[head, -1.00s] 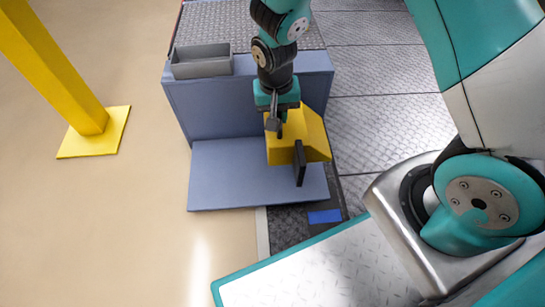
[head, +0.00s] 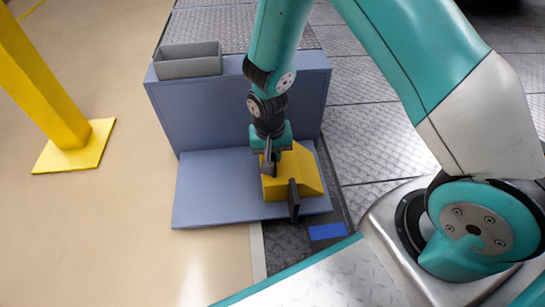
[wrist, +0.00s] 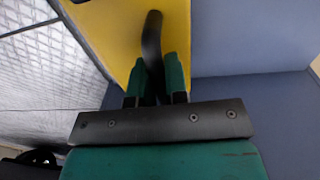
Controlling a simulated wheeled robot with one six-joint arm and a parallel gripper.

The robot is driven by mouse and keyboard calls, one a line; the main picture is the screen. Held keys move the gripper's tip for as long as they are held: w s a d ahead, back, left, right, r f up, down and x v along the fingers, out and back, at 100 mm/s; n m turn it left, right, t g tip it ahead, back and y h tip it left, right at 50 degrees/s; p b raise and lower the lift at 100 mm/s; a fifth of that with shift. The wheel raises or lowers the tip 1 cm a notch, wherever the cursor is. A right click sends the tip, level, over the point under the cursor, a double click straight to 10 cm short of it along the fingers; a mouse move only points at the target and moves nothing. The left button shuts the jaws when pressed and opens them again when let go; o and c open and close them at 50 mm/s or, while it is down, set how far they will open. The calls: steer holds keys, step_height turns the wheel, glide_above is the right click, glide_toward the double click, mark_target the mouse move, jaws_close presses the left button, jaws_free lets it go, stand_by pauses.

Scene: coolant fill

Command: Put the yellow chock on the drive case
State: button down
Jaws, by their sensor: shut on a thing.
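The yellow chock (head: 298,168) is a wedge-like block with a dark upright piece (head: 293,200) on its near side. It is low over the flat blue-grey shelf (head: 212,190), near its right end; I cannot tell whether it touches. My gripper (head: 270,160) is at the chock's upper left. In the wrist view, the green fingers of my gripper (wrist: 158,85) are closed on a curved black handle (wrist: 152,40) against the yellow chock (wrist: 108,30). A blue-grey upright box (head: 230,115) stands behind the shelf. Which of these is the drive case is not clear.
A grey open tray (head: 190,66) sits on the box's top left. A yellow post (head: 55,90) on a yellow foot stands at the left. A blue patch (head: 327,231) lies on dark floor by the shelf's front right. Bare tan floor is left.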

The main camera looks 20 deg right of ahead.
steer(key=c, duration=1.1)
jaws_free()
steer(key=shift+r, duration=0.1)
step_height(320, 180, up, 20)
steer(key=s+a+n+y+p, duration=0.1)
steer(key=s+a+n+p, duration=0.15)
steer(key=p, duration=0.65)
steer(key=s+a+r+n+y, duration=0.1)
steer(key=s+r+n, duration=0.1)
steer(key=s+r, duration=0.3)
steer(key=s+r+n+y, duration=0.1)
steer(key=s+r+n, duration=0.2)
steer(key=s+r, duration=0.2)
steer(key=s+a+r+n+y, duration=0.1)
steer(key=s+r+n, duration=0.2)
steer(key=s+r, duration=0.2)
steer(key=shift+s+a+r+y, duration=0.1)
steer(key=shift+s+r+y, duration=0.05)
steer(key=shift+r, duration=0.5)
steer(key=shift+s+a+r+y, duration=0.1)
steer(key=shift+a+r, duration=0.05)
steer(key=shift+r, duration=0.45)
steer(key=shift+s+a+r+y, duration=0.1)
steer(key=shift+s+r+y, duration=0.05)
steer(key=shift+r, duration=0.5)
